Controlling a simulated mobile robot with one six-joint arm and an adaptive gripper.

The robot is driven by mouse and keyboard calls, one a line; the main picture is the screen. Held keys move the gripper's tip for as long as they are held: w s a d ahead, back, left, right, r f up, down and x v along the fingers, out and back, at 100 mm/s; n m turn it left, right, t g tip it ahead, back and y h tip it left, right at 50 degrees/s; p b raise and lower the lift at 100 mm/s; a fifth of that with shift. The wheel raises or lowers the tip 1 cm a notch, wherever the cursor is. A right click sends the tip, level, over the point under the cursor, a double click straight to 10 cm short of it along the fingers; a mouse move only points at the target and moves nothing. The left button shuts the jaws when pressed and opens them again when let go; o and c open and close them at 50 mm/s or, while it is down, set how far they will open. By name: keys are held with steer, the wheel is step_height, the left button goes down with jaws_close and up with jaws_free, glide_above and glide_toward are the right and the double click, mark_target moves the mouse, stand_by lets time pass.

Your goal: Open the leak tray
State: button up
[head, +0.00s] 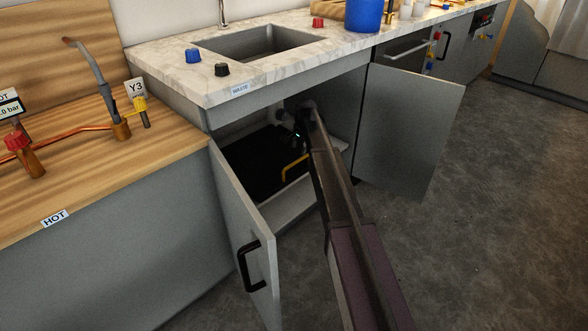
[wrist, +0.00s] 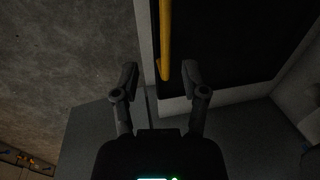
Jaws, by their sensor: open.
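The leak tray looks like the dark black slab (head: 250,168) low in the open cabinet under the sink. A yellow bar handle (head: 290,168) is at its front edge. In the wrist view the black surface (wrist: 235,40) fills the upper right, and the yellow handle (wrist: 165,40) runs down from the top edge. My gripper (head: 301,130) reaches into the cabinet. In the wrist view my gripper (wrist: 160,76) is open and empty, with the handle's lower end seen between its fingertips. I cannot tell the gap in depth; no contact shows.
The left cabinet door (head: 245,240) and right cabinet door (head: 408,130) stand open on either side of my arm. The marble counter (head: 160,60) with the sink (head: 262,43) is above. A wooden-topped bench (head: 90,165) is at left. The floor (head: 480,220) at right is clear.

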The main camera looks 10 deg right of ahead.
mark_target(295, 162)
steer(key=shift+w+f, duration=0.45)
steer(key=shift+w, duration=0.1)
steer(key=shift+w+a+f+b, duration=0.15)
steer(key=shift+w+f+b, duration=0.05)
steer(key=shift+f+b, duration=1.05)
steer(key=shift+w+a+f+b, duration=0.15)
steer(key=shift+f+b, duration=1.05)
steer(key=shift+b, duration=0.1)
steer(key=shift+w+a+f+b, duration=0.15)
steer(key=shift+w+f+b, duration=0.05)
steer(key=shift+f+b, duration=1.05)
